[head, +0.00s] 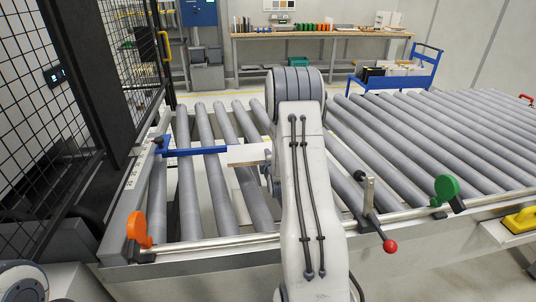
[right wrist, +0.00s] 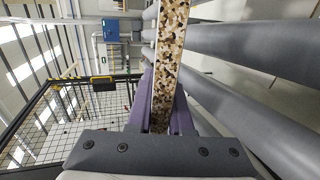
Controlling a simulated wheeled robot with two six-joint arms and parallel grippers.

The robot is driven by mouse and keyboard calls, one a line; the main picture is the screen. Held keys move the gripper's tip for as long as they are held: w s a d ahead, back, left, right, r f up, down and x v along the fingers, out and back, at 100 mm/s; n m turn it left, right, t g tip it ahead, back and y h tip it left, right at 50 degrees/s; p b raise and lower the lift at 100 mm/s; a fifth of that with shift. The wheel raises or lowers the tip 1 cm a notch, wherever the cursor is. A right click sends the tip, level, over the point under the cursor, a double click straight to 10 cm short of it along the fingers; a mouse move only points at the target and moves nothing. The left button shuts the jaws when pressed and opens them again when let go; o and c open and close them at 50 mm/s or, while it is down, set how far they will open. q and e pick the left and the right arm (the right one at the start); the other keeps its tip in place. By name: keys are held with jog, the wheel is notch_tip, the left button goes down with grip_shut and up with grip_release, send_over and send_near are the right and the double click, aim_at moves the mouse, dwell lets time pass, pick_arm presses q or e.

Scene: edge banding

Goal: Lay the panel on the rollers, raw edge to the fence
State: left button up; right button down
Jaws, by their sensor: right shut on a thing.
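The panel (head: 246,153) shows in the head view as a small pale piece with a light brown edge, above the rollers (head: 215,170), left of my right arm. Most of it is hidden behind that arm. In the right wrist view the panel's raw speckled chipboard edge (right wrist: 171,40) runs up between the purple-grey fingers of my right gripper (right wrist: 163,98), which is shut on it. I cannot tell whether the panel touches the rollers. A silver rail (head: 215,244) runs along the front of the rollers; I cannot tell whether it is the fence. My left gripper is not in view.
A blue bar (head: 195,152) reaches over the rollers from the left side. An orange disc (head: 138,228), a green disc (head: 446,187) and a red-knobbed lever (head: 389,245) stand along the front. A mesh guard (head: 35,120) is at left. The right-hand rollers (head: 430,135) are clear.

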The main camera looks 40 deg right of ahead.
notch_tip(320, 180, down, 6)
jog(key=b, duration=0.5)
grip_release()
jog(key=shift+f, duration=0.15)
dwell(0.4)
jog(key=v, duration=0.7)
jog(key=shift+s, duration=0.2)
jog(key=shift+s+a+b, duration=0.1)
jog(key=shift+a+b, duration=0.05)
jog(key=shift+b, duration=0.15)
